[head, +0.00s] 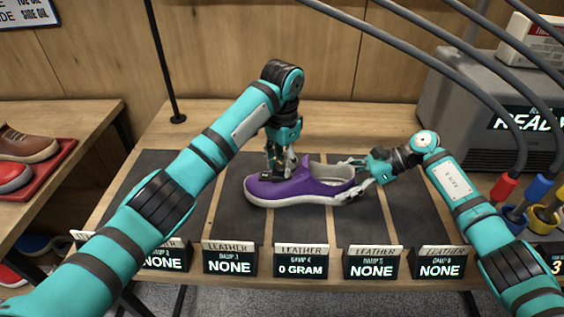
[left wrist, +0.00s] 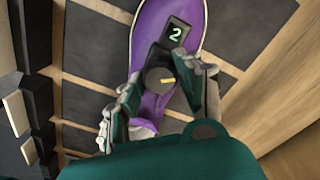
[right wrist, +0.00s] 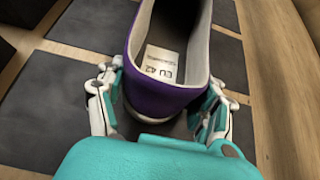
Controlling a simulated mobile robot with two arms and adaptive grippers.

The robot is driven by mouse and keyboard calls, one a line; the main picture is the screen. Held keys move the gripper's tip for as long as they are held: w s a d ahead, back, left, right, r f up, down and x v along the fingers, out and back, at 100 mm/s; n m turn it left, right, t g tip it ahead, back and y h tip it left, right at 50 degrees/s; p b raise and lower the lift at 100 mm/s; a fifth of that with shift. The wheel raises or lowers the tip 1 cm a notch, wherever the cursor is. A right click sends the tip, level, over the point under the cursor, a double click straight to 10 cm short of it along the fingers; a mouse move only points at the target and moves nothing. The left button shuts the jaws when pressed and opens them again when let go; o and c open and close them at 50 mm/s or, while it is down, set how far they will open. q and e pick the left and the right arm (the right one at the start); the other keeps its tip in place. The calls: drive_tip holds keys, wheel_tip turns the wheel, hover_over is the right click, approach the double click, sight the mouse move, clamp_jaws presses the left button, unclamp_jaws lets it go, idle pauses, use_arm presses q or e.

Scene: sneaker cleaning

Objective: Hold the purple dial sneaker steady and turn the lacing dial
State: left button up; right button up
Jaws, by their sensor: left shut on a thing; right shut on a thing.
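The purple sneaker (head: 290,190) with a pale sole stands upright on the dark mats, toe to the left and heel to the right. It also shows in the left wrist view (left wrist: 150,15). My left gripper (head: 280,172) points down on the sneaker's top, its fingers on both sides of the dark round lacing dial (left wrist: 160,80), which has a yellow mark. A small display (left wrist: 175,33) by the dial reads 2. My right gripper (head: 358,180) is shut on the heel (right wrist: 165,98), one finger on each side. The dial is hidden in the head view.
Several signs reading LEATHER line the table's front edge; the middle one (head: 300,262) reads 0 GRAM, others NONE. A grey machine (head: 470,110) stands at the back right. A side table (head: 85,112) with other shoes is at the left. Dark mats beside the sneaker are bare.

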sight(282, 165)
use_arm(q)
drive_tip(key=m, duration=0.5)
drive_tip(key=shift+d+m, duration=0.1)
drive_tip(key=shift+m, duration=0.2)
drive_tip(key=m, duration=0.4)
drive_tip(key=shift+m, duration=0.4)
drive_tip(key=o, duration=1.2)
drive_tip(key=shift+c, duration=0.2)
drive_tip(key=shift+r, duration=0.15)
wheel_tip(282, 165, up, 12)
